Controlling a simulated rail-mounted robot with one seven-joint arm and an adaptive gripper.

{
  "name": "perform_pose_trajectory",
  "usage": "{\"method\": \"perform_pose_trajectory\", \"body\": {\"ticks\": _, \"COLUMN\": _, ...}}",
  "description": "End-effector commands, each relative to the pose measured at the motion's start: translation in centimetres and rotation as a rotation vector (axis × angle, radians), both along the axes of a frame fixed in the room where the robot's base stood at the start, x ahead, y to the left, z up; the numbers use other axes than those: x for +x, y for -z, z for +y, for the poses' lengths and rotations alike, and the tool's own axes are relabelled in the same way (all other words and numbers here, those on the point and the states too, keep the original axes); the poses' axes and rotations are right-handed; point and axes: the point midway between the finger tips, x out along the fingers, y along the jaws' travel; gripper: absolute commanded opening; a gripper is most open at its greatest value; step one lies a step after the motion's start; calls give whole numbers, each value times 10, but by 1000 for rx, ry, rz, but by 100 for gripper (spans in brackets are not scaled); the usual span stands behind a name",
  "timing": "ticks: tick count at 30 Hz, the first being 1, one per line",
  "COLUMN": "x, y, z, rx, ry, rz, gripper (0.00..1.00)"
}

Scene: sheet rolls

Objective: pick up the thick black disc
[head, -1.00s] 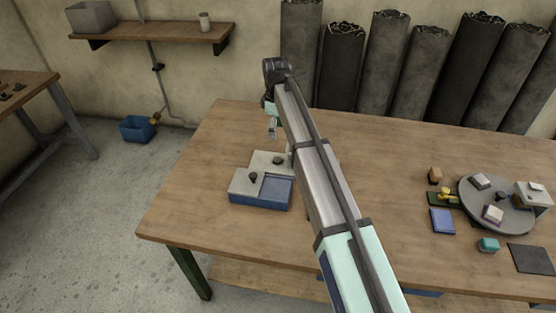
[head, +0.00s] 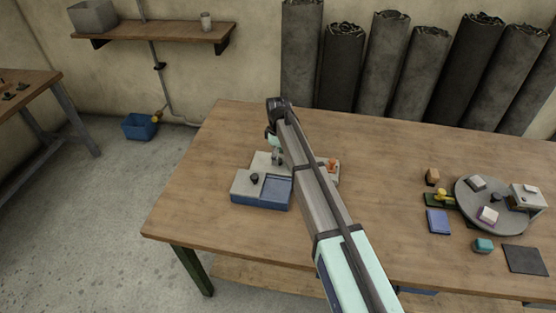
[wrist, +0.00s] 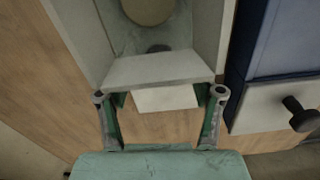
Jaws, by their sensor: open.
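No thick black disc stands out for certain. In the wrist view a small dark round shape (wrist: 160,48) lies inside a pale walled holder (wrist: 158,70), partly hidden by its near wall; I cannot tell whether it is the disc. A beige round piece (wrist: 148,10) lies beyond it, cut by the frame's top edge. My gripper (wrist: 160,94) is open, its two fingers apart at the holder's near wall, with nothing visibly gripped. In the head view my gripper (head: 277,160) is low over the grey-topped block (head: 262,160), partly hidden by my arm.
A blue and grey box (head: 262,199) with a black knob (head: 254,178) stands just in front. An orange piece (head: 332,166) is right of my arm. A round grey turntable (head: 480,217) with several blocks stands at right. The table's left front is clear.

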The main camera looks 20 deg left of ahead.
Motion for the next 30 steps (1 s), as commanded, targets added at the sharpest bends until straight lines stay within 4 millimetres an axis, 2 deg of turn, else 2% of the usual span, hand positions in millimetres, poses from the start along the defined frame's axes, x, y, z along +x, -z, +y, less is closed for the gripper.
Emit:
{"method": "perform_pose_trajectory", "body": {"ticks": 4, "x": 0, "y": 15, "z": 0, "rx": 0, "ry": 0, "rz": 0, "gripper": 66}}
{"method": "perform_pose_trajectory", "body": {"ticks": 11, "x": 0, "y": 18, "z": 0, "rx": 0, "ry": 0, "rz": -1, "gripper": 66}}
{"method": "perform_pose_trajectory", "body": {"ticks": 13, "x": 0, "y": 18, "z": 0, "rx": 0, "ry": 0, "rz": -1, "gripper": 49}}
{"method": "perform_pose_trajectory", "body": {"ticks": 15, "x": 0, "y": 18, "z": 0, "rx": 0, "ry": 0, "rz": -1, "gripper": 24}}
{"method": "perform_pose_trajectory", "body": {"ticks": 16, "x": 0, "y": 18, "z": 0, "rx": 0, "ry": 0, "rz": -1, "gripper": 18}}
{"method": "perform_pose_trajectory", "body": {"ticks": 30, "x": 0, "y": 15, "z": 0, "rx": 1, "ry": 0, "rz": -1, "gripper": 18}}
